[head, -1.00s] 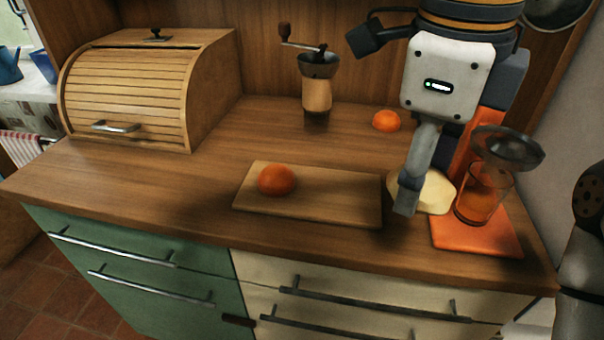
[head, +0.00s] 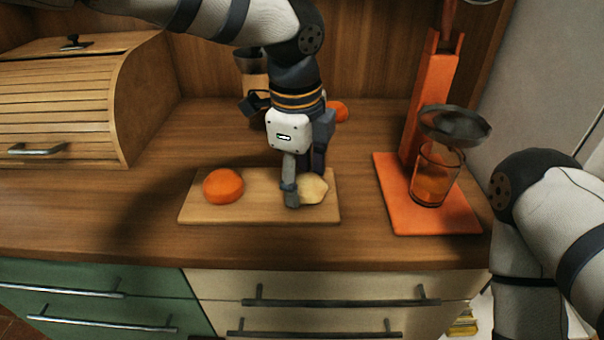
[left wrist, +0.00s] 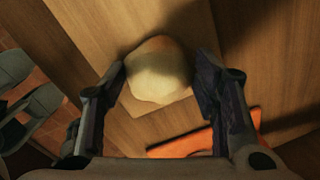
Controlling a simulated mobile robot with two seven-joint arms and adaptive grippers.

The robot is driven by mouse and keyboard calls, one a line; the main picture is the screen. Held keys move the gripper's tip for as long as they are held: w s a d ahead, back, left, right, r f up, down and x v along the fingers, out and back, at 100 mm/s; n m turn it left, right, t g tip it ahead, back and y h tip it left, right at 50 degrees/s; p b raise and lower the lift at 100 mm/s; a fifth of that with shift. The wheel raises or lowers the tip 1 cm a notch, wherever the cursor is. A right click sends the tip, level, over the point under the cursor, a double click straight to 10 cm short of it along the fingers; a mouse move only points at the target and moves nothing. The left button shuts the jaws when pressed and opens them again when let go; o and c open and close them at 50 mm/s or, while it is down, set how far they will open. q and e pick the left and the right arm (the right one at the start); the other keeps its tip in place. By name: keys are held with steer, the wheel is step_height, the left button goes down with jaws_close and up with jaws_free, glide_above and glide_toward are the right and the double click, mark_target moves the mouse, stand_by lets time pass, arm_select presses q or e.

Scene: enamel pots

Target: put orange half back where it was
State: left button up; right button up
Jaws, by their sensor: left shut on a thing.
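My left gripper (head: 305,196) points down over the right end of the cutting board (head: 258,212). It is shut on a pale yellow, rounded piece (head: 314,189), which I take to be the orange half. In the left wrist view this pale half (left wrist: 159,72) sits between the two fingers (left wrist: 160,85). I cannot tell whether it touches the board. Another orange half (head: 223,186), bright orange and domed, lies on the left part of the board. A further orange piece (head: 338,110) lies behind, partly hidden by my left arm. My right gripper is out of view.
An orange juicer (head: 434,110) with a grey cup and a glass (head: 436,175) stands right of the board. A wooden bread box (head: 62,105) is at the left. A mill (head: 251,62) is partly hidden behind my left arm. Counter left of the board is clear.

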mark_target(299, 182)
arm_select(q)
steer(key=shift+f, duration=0.2)
steer(key=o, duration=1.3)
steer(key=r, duration=0.4)
steer(key=s+r, duration=0.1)
steer(key=r, duration=0.7)
steer(key=shift+s+a+r, duration=0.1)
steer(key=shift+s+a, duration=0.1)
steer(key=shift+a, duration=0.05)
